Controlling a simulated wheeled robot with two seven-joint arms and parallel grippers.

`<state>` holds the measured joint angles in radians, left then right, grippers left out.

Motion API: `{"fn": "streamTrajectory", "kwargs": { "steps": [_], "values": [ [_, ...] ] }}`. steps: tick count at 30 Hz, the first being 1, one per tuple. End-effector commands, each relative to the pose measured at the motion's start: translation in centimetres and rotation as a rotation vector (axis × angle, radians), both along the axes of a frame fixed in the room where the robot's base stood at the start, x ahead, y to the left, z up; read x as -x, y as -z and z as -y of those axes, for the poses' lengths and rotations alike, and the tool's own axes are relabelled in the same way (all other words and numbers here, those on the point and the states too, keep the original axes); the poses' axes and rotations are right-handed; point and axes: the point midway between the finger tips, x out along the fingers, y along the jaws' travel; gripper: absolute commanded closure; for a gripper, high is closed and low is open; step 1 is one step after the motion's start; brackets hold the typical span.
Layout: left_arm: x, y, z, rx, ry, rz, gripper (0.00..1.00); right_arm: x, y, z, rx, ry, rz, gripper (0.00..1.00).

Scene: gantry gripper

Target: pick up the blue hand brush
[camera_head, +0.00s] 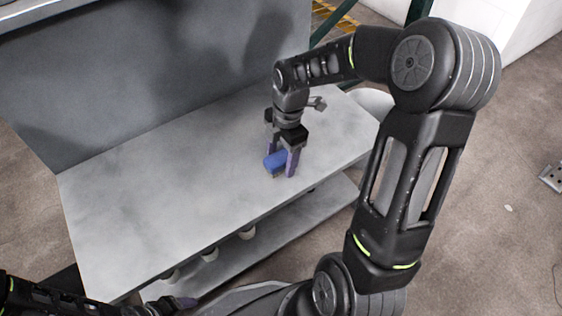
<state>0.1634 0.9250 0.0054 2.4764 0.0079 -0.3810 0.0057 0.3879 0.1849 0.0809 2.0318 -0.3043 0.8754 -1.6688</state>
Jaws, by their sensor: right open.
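The blue hand brush (275,161) lies on the grey tabletop (160,205), near its right part. My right gripper (281,166) points down at the brush, with its purple-tipped fingers apart. One finger is in front of the brush's right end and hides part of it; the other is mostly hidden behind. I cannot tell whether the fingers touch the brush. My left gripper (183,303) is low at the bottom edge, beside the table's front side, and too small and cut off to tell its opening.
A lower shelf (265,239) runs under the tabletop, with several pale round items (210,254) on it. A grey panel (130,85) stands along the table's back. The left and middle tabletop is clear. A white round object (372,101) is partly hidden behind my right arm.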

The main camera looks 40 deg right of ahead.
Motion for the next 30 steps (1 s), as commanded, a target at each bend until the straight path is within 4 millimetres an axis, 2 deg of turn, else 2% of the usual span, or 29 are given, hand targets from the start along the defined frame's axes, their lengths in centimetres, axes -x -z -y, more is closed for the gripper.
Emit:
{"fn": "streamTrajectory", "kwargs": {
  "steps": [30],
  "values": [
    [0.01,-0.07,0.0,0.0,0.0,-0.001,0.3,0.01,0.47,0.02,0.0,0.0,0.0,0.34]
  ]
}}
